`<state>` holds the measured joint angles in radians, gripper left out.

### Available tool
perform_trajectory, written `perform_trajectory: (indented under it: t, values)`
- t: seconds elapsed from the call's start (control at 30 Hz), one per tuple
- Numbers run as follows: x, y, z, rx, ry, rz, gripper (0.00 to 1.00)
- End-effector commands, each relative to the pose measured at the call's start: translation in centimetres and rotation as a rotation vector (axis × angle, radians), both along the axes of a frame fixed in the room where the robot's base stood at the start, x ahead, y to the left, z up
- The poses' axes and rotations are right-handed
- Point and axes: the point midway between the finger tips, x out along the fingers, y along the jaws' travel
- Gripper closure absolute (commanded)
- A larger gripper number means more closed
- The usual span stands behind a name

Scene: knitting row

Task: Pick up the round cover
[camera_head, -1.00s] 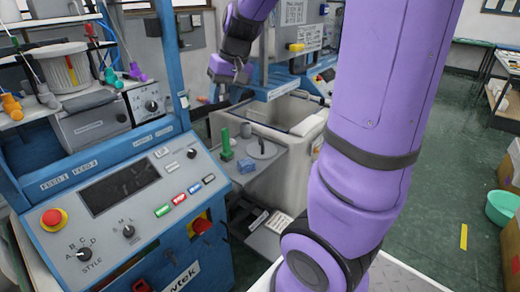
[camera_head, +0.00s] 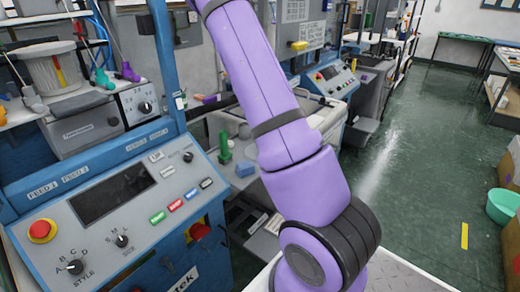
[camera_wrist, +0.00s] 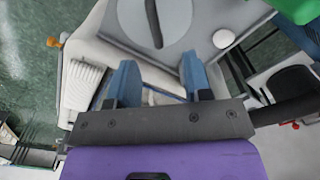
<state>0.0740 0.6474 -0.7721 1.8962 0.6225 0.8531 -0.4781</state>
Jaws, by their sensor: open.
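The round cover (camera_wrist: 172,22) is a flat, light grey disc with a dark bar-like feature across it. It lies on a grey plate (camera_wrist: 112,30) at the top of the wrist view, partly cut off by the frame edge. My gripper (camera_wrist: 157,72) is open, with two blue fingers apart and nothing between them. The fingertips point towards the cover and appear just short of it in the picture; the height gap is unclear. In the head view my arm hides the cover, and my gripper is not visible.
A pale round-topped thing (camera_wrist: 223,38) stands beside the cover, with a green object (camera_wrist: 292,8) farther right. In the head view, a green peg (camera_head: 225,146) and blue block (camera_head: 245,169) stand left of my arm. A blue control console (camera_head: 125,210) fills the left.

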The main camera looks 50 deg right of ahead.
Motion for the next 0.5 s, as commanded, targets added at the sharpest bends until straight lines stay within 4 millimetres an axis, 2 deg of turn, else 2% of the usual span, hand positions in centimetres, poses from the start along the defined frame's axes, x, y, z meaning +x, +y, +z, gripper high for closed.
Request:
perform_trajectory:
  t: [0.13,0.5]
  values:
    - [0.0,-1.0,-1.1,-0.015,0.014,-0.008,0.54]
    - [-0.1,-1.1,-5.9,-0.015,0.015,-0.01,0.54]
